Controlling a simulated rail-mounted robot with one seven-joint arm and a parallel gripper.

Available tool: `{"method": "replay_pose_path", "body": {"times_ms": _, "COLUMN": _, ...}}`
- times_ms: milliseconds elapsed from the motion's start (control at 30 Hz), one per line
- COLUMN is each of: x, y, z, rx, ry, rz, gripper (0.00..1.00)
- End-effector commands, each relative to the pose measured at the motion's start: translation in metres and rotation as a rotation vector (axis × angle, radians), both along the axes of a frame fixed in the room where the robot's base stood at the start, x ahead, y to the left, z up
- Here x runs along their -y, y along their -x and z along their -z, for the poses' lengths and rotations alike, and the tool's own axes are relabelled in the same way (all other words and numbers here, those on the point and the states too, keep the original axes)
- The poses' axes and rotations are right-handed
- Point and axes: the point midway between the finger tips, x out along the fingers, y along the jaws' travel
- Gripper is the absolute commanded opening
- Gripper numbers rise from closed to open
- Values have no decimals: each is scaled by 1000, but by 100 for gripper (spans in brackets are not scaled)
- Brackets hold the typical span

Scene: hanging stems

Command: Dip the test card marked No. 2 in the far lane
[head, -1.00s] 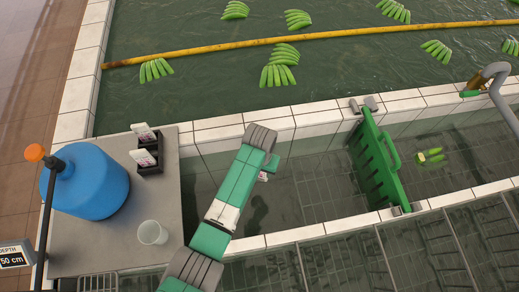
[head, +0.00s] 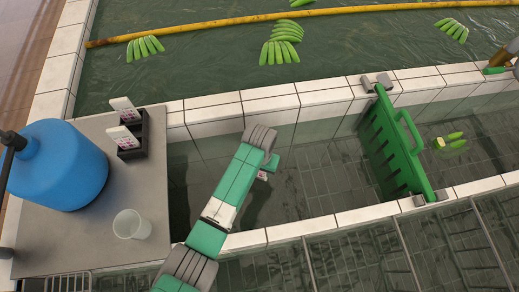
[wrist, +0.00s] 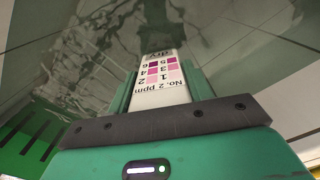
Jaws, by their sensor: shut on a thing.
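In the wrist view the card reads "No. 2 ppm" and "dry", with pink and purple squares numbered between. The card points away from the palm, between the two green fingers. I cannot tell whether its tip touches the water. The large pool (head: 200,70) beyond the wall is crossed by a yellow pole (head: 220,31).
A green slatted gate (head: 390,145) stands across the channel to the right. Green bananas (head: 281,50) float in the pool. A grey table at left (head: 85,235) bears a blue jug (head: 60,165), a clear cup (head: 132,225) and a black rack (head: 133,150) with white cards.

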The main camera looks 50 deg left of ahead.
Motion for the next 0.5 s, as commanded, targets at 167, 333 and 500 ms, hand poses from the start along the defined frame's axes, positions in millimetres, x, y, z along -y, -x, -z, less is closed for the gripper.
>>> {"method": "replay_pose_path", "body": {"times_ms": 167, "x": 0, "y": 0, "z": 31, "rx": 0, "ry": 0, "rz": 0, "gripper": 23}}
{"method": "replay_pose_path", "body": {"times_ms": 333, "x": -1, "y": 0, "z": 46, "rx": 0, "ry": -1, "rz": -1, "gripper": 23}}
{"method": "replay_pose_path", "body": {"times_ms": 500, "x": 0, "y": 0, "z": 51, "rx": 0, "ry": 0, "rz": 0, "gripper": 23}}
